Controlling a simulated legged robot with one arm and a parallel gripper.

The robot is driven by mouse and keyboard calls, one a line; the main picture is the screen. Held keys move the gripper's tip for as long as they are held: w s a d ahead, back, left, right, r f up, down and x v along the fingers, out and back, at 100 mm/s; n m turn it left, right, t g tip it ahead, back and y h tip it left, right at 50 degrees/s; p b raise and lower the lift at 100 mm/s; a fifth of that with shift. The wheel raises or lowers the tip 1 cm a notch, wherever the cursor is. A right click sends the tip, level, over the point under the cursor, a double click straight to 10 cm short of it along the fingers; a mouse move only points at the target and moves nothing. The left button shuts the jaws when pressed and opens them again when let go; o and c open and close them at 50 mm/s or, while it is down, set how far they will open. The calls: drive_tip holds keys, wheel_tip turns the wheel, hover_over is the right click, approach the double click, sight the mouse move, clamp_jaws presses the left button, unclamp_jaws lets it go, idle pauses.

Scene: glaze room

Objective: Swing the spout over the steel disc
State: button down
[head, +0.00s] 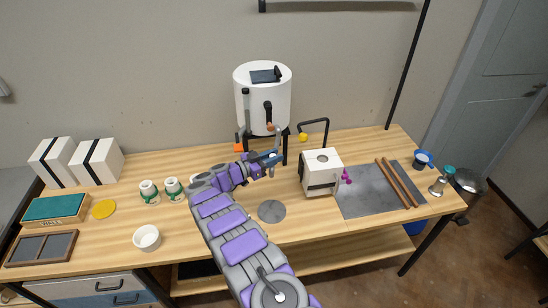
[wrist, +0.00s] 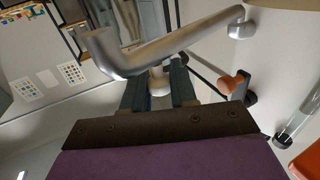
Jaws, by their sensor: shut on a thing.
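The white tank (head: 262,98) stands on dark legs at the back of the wooden table. Its spout, a bent silver pipe (head: 278,136), is at the tank's lower front; its bent end and the pipe (wrist: 165,48) cross the wrist view. My gripper (head: 270,160) is just below the spout. In the wrist view its dark fingers (wrist: 158,88) are shut on the spout, at a small pale part under the pipe. The steel disc (head: 272,211) lies flat on the table, in front of the tank and right of my arm. The spout's end is behind the disc, not over it.
A cream box (head: 321,172) with a magenta knob stands right of the disc, beside a grey slab (head: 380,189) with wooden rods. Glaze jars (head: 173,189) and a white bowl (head: 147,238) stand left of my arm. Table around the disc is clear.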

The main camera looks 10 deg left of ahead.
drive_tip(key=shift+a+r, duration=0.2)
drive_tip(key=shift+a, duration=0.1)
drive_tip(key=c, duration=1.2)
unclamp_jaws()
drive_tip(key=shift+o, duration=1.1)
drive_tip(key=shift+a+f, duration=0.15)
drive_tip(key=shift+a, duration=0.1)
drive_tip(key=shift+s, duration=0.15)
drive_tip(key=v, duration=1.7)
drive_tip(key=shift+a, duration=0.35)
drive_tip(key=shift+f, duration=0.15)
drive_tip(key=shift+w, duration=0.2)
